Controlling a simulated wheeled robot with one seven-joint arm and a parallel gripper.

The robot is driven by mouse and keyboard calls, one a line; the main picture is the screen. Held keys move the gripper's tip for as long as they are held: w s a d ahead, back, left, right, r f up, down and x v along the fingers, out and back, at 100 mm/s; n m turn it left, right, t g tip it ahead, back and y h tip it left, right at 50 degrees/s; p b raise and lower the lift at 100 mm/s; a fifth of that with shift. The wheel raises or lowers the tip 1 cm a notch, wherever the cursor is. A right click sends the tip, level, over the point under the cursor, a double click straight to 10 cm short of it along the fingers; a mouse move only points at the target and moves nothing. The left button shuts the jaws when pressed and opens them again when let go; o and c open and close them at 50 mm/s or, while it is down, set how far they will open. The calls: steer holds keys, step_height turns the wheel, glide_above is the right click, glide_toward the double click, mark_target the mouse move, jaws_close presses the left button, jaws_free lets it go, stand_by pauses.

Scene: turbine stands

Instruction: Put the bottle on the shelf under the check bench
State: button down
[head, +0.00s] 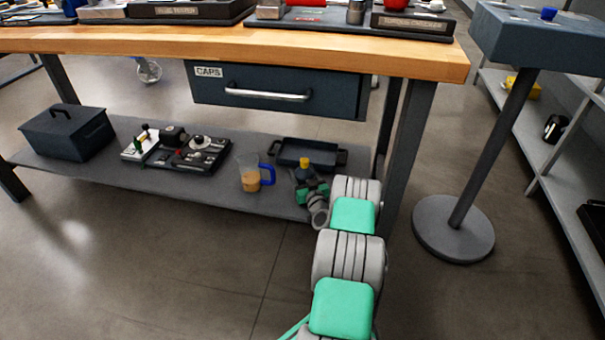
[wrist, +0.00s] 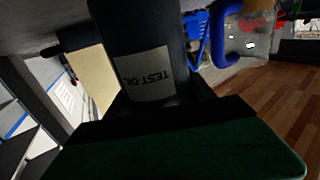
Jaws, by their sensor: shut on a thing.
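The bottle (head: 304,175) is dark with a yellow cap and stands about upright at the right part of the shelf (head: 110,160) under the check bench (head: 400,62). My gripper (head: 309,187) reaches in under the bench top and is shut on it. In the wrist view the dark bottle (wrist: 138,35) fills the middle, its white label reading TEST OIL upside down. Its base is cut off there, so I cannot tell whether it touches the shelf.
A clear jug (head: 252,178) with a blue handle stands just left of the bottle. A dark tray (head: 300,152) lies behind it. Farther left are a board of parts (head: 178,150) and a dark box (head: 68,133). A drawer (head: 280,95) hangs above. A bench leg (head: 408,140) is at right.

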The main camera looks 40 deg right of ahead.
steer(key=shift+f+b, duration=0.3)
steer(key=shift+b, duration=0.15)
steer(key=shift+c, duration=1.3)
jaws_free()
steer(key=shift+o, duration=0.7)
steer(key=v, duration=0.7)
